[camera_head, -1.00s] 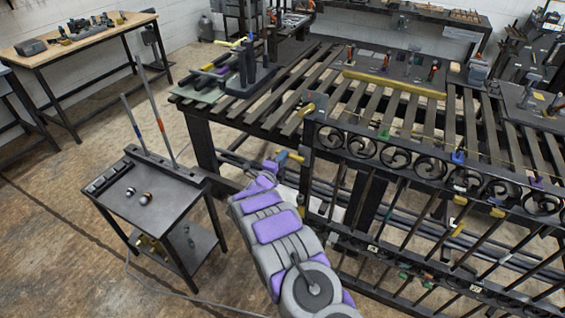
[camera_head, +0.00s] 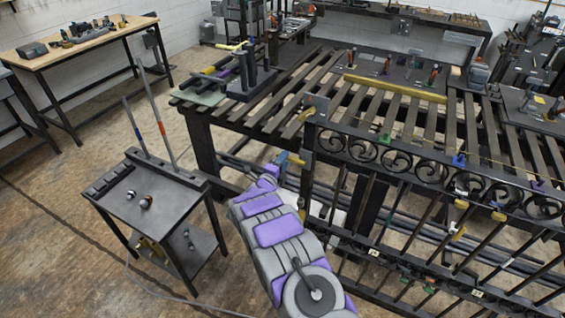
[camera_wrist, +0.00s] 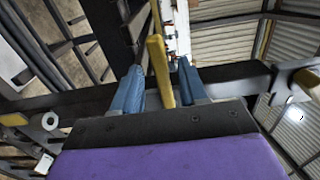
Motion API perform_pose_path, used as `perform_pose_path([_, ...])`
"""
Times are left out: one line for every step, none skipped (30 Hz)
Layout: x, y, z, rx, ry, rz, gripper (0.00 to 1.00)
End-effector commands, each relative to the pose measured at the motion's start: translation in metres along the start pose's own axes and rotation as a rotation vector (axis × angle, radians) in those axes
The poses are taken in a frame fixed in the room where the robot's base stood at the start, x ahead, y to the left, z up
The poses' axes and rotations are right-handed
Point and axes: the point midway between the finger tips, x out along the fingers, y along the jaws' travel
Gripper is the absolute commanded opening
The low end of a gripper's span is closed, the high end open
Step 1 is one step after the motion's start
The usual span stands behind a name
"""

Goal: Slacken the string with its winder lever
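The winder lever, a yellow bar (camera_wrist: 158,70), stands between my two blue fingertips in the wrist view. In the head view its yellow end (camera_head: 297,160) shows beside the left end post of the gate (camera_head: 308,150). In the head view my gripper (camera_head: 281,159) is small, at the end of my purple and grey arm. The string along the gate's top is too thin to judge whether it is taut.
A slatted workbench (camera_head: 290,85) stands behind the gate's scroll row (camera_head: 400,162). A small black trolley (camera_head: 165,205) stands to the left, with upright rods. Bare floor (camera_head: 60,240) lies left of the trolley. A wooden table (camera_head: 95,38) is at the back left.

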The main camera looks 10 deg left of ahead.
Motion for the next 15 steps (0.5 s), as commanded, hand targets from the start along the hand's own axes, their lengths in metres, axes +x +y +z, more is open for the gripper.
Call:
perform_pose_path([0.0, 0.0, 0.0, 0.0, 0.0, 0.0, 0.43])
perform_pose_path([0.0, 0.0, 0.0, 0.0, 0.0, 0.0, 0.43])
perform_pose_path([0.0, -0.001, 0.0, 0.0, 0.0, -0.001, 0.43])
perform_pose_path([0.0, -0.001, 0.0, 0.0, 0.0, -0.001, 0.43])
perform_pose_path([0.0, -0.001, 0.0, 0.0, 0.0, -0.001, 0.43])
perform_pose_path([-0.001, -0.001, 0.0, 0.0, 0.0, -0.001, 0.43])
perform_pose_path([-0.002, -0.001, 0.0, 0.0, 0.0, -0.001, 0.43])
perform_pose_path([-0.004, -0.001, 0.0, -0.001, 0.0, 0.0, 0.43])
perform_pose_path([-0.007, -0.001, 0.0, -0.001, -0.001, 0.0, 0.43])
perform_pose_path([-0.01, -0.001, 0.0, -0.001, -0.001, 0.001, 0.43])
perform_pose_path([-0.014, -0.001, 0.0, -0.001, -0.001, 0.002, 0.43])
perform_pose_path([-0.02, -0.001, 0.001, -0.002, -0.001, 0.003, 0.43])
perform_pose_path([-0.025, -0.001, 0.001, -0.002, -0.002, 0.002, 0.43])
perform_pose_path([-0.03, -0.002, 0.002, -0.002, -0.003, 0.002, 0.43])
perform_pose_path([-0.039, -0.001, 0.002, -0.002, -0.004, 0.002, 0.43])
